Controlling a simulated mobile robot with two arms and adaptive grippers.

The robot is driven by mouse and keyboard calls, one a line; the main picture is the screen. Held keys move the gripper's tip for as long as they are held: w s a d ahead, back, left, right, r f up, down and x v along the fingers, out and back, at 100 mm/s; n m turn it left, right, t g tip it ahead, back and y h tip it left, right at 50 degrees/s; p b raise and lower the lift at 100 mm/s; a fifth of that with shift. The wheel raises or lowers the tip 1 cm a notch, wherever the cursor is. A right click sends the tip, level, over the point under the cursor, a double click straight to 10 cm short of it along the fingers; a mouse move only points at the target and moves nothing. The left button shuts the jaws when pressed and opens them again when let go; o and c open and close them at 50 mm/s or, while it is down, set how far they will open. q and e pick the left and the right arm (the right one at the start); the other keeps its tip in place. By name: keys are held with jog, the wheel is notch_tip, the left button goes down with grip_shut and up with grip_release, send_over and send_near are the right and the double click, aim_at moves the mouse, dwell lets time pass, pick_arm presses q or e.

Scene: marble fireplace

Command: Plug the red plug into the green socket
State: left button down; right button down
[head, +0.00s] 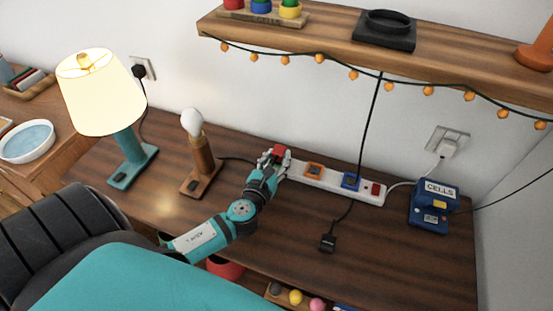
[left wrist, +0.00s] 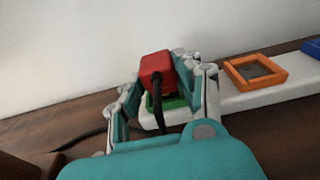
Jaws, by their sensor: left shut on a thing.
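The red plug (head: 279,151) is held in my left gripper (head: 275,160) at the left end of the white power strip (head: 326,178). In the left wrist view, the red plug (left wrist: 156,68) sits between the fingers of my left gripper (left wrist: 168,80), with its black cable hanging toward the camera. The green socket (left wrist: 180,101) shows just under the plug, partly hidden by the plug, cable and fingers. I cannot tell whether the plug's pins are in the socket. My right gripper is not in view.
The strip also has an orange socket (head: 314,170), a blue socket (head: 350,181) and a red switch. A bulb lamp (head: 200,155) and a teal lamp (head: 126,140) stand to the left. A blue box (head: 433,205) stands right; a black plug (head: 328,242) lies in front.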

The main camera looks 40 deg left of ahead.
aim_at(278, 166)
pick_arm(q)
jog(key=shift+s+d+f+b, duration=0.1)
jog(key=shift+s+f+b, duration=0.15)
jog(key=shift+f, duration=0.4)
jog(key=shift+s+d+f+b, duration=0.1)
jog(key=shift+s+f+b, duration=0.1)
jog(key=shift+f, duration=0.45)
jog(key=c, duration=0.8)
grip_release()
jog(key=shift+a, duration=0.1)
jog(key=shift+w, duration=0.1)
jog(key=shift+v, duration=0.85)
jog(key=s+r, duration=0.2)
jog(key=s, duration=0.1)
jog(key=s+d+r, duration=0.1)
jog(key=s, duration=0.1)
jog(key=shift+s, duration=0.2)
jog(key=shift+w+r, duration=0.1)
jog(key=shift+r, duration=0.05)
